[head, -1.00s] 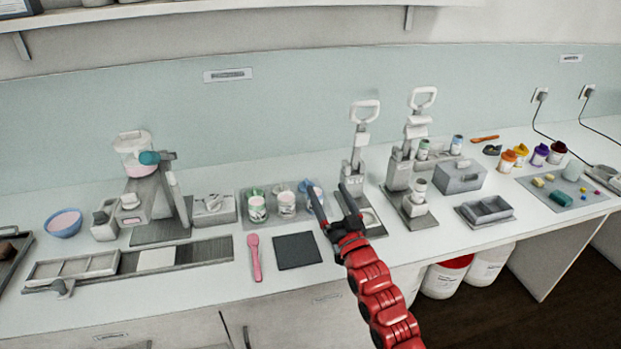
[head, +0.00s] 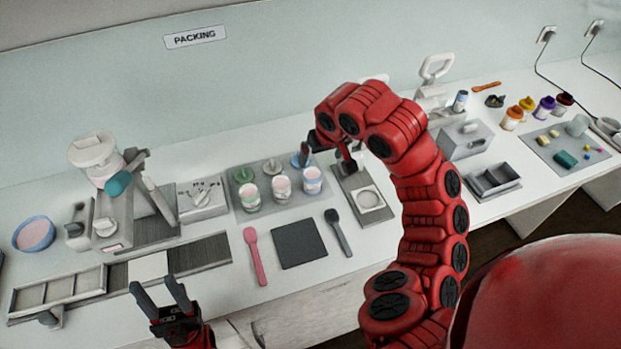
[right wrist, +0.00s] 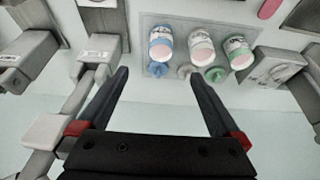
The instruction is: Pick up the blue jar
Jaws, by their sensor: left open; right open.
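The blue jar (head: 312,181) is a small pale jar with a blue rim and pink contents. It stands open at the right end of a row of three jars on a grey mat (head: 240,207). A blue lid (head: 296,160) lies behind it. In the right wrist view the blue jar (right wrist: 161,44) is ahead of the fingertips, towards the left one. My right gripper (head: 326,163) is open and empty, close behind and above the jar, partly hidden by my arm. It also shows in the right wrist view (right wrist: 158,82). My left gripper (head: 157,288) is open and empty at the front left.
A green jar (head: 250,196) and a pink-filled jar (head: 281,188) stand beside the blue one. A grey device (head: 368,199) is just right of it. A pink spoon (head: 254,255), dark square (head: 298,243) and dark spoon (head: 338,232) lie in front.

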